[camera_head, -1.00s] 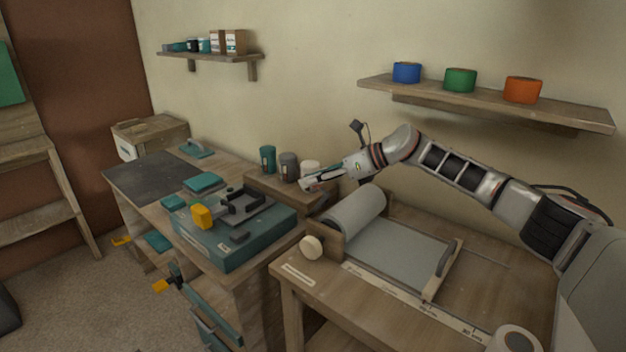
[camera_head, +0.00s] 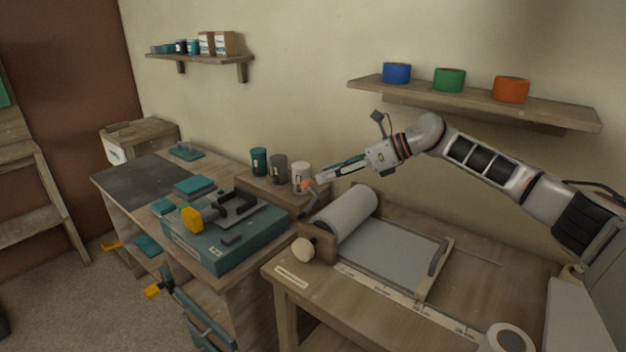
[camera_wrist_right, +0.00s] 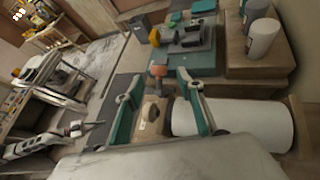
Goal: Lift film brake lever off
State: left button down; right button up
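The brake lever, a dark arm with an orange-red tip (camera_head: 307,186), stands tilted at the left end of the grey film roll (camera_head: 352,217). Its orange tip (camera_wrist_right: 158,71) also shows in the right wrist view, above the wooden roll bracket (camera_wrist_right: 152,115). My right gripper (camera_head: 324,178) is just above and right of the tip in the head view. In the wrist view its two teal fingers are spread apart, with the tip visible beyond and between them and nothing held. My left gripper (camera_wrist_right: 92,126) shows small at the wrist view's left; its finger state is unclear.
Teal, grey and white cups (camera_head: 301,176) stand close behind the lever. A pale round knob (camera_head: 304,249) sticks out in front of the bracket. A teal case (camera_head: 222,250) with a yellow-ended tool lies left. A shelf with tape rolls (camera_head: 449,80) hangs above my right arm.

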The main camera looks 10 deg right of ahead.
jog(key=shift+v, duration=2.05)
jog(key=shift+f, duration=0.1)
